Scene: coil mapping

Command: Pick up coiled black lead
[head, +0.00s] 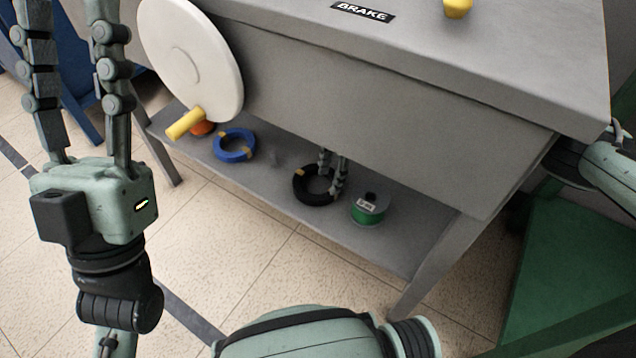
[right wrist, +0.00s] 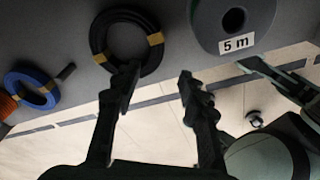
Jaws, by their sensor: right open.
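The coiled black lead (head: 314,199) lies on the grey lower shelf (head: 386,240) under the bench, banded with yellow tape. It also shows in the right wrist view (right wrist: 98,38). My right gripper (head: 333,172) is at the coil's right side in the head view, its arm mostly hidden behind the bench. In the right wrist view its fingers (right wrist: 158,78) are apart with nothing between them. The left finger overlaps the coil's lower edge; contact cannot be told. My left gripper (head: 78,70) is in front at the left, fingers apart and empty, tips cut off by the frame.
A green spool (head: 370,209) labelled "5 m" (right wrist: 236,44) stands right of the black coil. A blue coil (head: 234,146) and an orange coil (head: 203,128) lie left. A white wheel with a yellow handle (head: 186,124) juts from the bench front. The bench leg (head: 428,262) stands at right.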

